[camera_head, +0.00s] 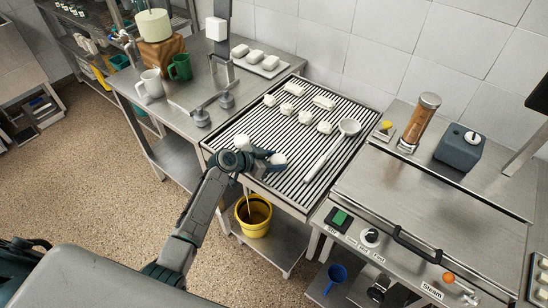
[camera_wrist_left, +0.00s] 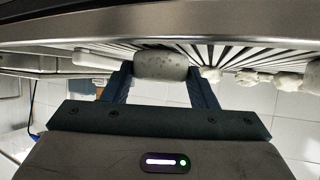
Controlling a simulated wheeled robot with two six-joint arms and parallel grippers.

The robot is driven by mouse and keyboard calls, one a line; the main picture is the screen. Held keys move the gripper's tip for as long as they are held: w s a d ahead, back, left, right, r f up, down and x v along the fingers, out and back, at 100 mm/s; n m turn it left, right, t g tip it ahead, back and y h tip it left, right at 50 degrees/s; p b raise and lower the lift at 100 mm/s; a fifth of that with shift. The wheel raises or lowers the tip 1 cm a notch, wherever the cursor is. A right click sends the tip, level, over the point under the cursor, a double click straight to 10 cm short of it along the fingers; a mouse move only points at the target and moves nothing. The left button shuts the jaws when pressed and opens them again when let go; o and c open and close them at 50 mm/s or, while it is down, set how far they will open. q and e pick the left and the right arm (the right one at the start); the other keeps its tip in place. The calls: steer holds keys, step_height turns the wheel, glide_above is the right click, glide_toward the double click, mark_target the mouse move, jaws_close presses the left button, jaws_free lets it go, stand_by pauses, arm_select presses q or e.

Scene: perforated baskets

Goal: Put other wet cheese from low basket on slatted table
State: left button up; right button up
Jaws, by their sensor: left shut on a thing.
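My left gripper (camera_head: 274,161) is over the near edge of the slatted table (camera_head: 268,128). It is shut on a pale, block-shaped wet cheese (camera_head: 279,159). In the left wrist view the held cheese (camera_wrist_left: 160,64) sits between the two fingers, close to the slats; I cannot tell whether it touches them. Several other white cheeses (camera_head: 305,117) lie on the slats towards the back, and another white piece (camera_head: 242,141) shows just behind my wrist. I cannot make out the low basket in these views. My right gripper is not in view.
A ladle (camera_head: 320,165) with a pale handle lies on the slats, right of my gripper. A tray (camera_head: 259,63) of white blocks stands behind. A yellow bucket (camera_head: 254,228) stands below the table. A steel cooker (camera_head: 440,205) with knobs and handle is on the right.

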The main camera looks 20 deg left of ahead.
arm_select(q)
steer(key=shift+f+b, duration=0.2)
steer(key=shift+b, duration=0.1)
steer(key=o, duration=1)
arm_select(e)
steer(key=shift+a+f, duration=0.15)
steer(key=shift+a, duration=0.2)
arm_select(q)
steer(key=shift+r, duration=0.1)
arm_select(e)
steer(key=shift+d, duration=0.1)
arm_select(q)
steer(key=shift+r+p, duration=0.15)
steer(key=shift+p, duration=0.15)
steer(key=shift+s+a, duration=0.25)
steer(key=shift+a, duration=0.05)
steer(key=b+v, duration=0.3)
steer(key=v, duration=0.8)
steer(key=shift+b, duration=0.35)
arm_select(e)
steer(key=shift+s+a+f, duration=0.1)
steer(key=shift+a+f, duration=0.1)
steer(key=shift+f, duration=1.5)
